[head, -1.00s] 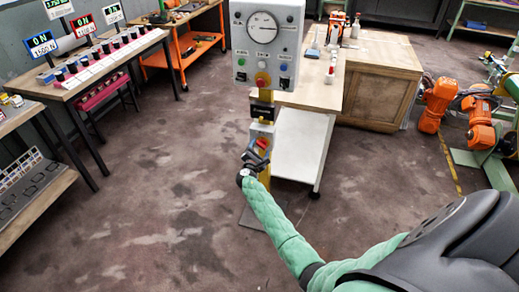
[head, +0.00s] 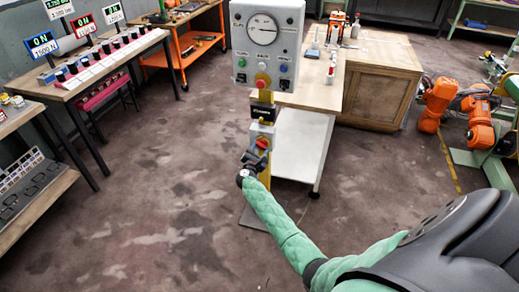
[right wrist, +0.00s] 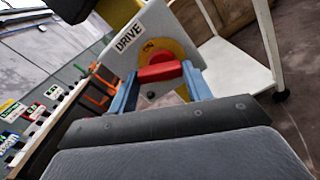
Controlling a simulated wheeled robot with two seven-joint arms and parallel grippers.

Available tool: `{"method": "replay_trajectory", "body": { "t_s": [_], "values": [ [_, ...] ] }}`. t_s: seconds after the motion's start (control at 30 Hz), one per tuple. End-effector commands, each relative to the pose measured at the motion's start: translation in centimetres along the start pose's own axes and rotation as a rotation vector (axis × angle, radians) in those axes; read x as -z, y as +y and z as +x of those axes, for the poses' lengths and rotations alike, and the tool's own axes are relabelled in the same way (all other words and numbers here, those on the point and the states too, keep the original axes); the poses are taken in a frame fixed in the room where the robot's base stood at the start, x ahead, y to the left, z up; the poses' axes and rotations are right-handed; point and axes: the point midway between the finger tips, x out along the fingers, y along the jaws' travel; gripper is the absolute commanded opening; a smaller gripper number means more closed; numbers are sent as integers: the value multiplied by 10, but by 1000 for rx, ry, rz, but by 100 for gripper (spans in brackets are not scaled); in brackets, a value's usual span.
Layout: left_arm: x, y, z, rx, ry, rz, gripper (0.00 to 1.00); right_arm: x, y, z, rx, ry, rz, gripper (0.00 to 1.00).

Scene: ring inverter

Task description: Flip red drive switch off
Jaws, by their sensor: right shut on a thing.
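The red drive switch (right wrist: 160,72) is a red handle on a round yellow plate, on a pale panel (right wrist: 128,38) marked DRIVE. It shows small in the head view (head: 262,143), low on the yellow post. My right gripper (head: 258,155) is at the switch. In the right wrist view its two blue fingers (right wrist: 161,86) are one on each side of the red handle, shut on it. The handle lies nearly level across the wrist picture. An ON mark shows on the yellow plate above it. My left gripper is in neither view.
A grey control box (head: 267,45) with a dial and several buttons tops the post above the switch. A wooden workbench (head: 372,85) stands behind to the right. A table with ON displays (head: 110,65) stands at left. Open floor (head: 160,200) lies left of the post.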

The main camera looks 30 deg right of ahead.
Motion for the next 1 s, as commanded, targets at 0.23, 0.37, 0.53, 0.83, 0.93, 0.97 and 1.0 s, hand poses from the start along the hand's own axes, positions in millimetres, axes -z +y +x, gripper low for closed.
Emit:
{"method": "replay_trajectory", "body": {
  "t_s": [0.23, 0.37, 0.53, 0.83, 0.93, 0.97, 1.0],
  "values": [
    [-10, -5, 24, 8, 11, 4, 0, -2, 0, 0, 0, 1, -198, 26],
    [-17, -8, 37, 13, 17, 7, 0, -1, 1, 0, 0, 1, -289, 26],
    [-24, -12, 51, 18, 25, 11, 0, 0, 0, 0, 1, 0, -388, 26],
    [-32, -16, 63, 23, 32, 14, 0, 1, 0, 0, 0, 0, -477, 26],
    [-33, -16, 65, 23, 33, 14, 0, 1, 0, 0, 0, 1, -486, 26],
    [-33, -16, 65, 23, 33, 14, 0, 1, 0, 0, 0, 1, -487, 26],
    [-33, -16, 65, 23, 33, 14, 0, 2, 0, 0, 0, 1, -488, 26]
  ]
}}
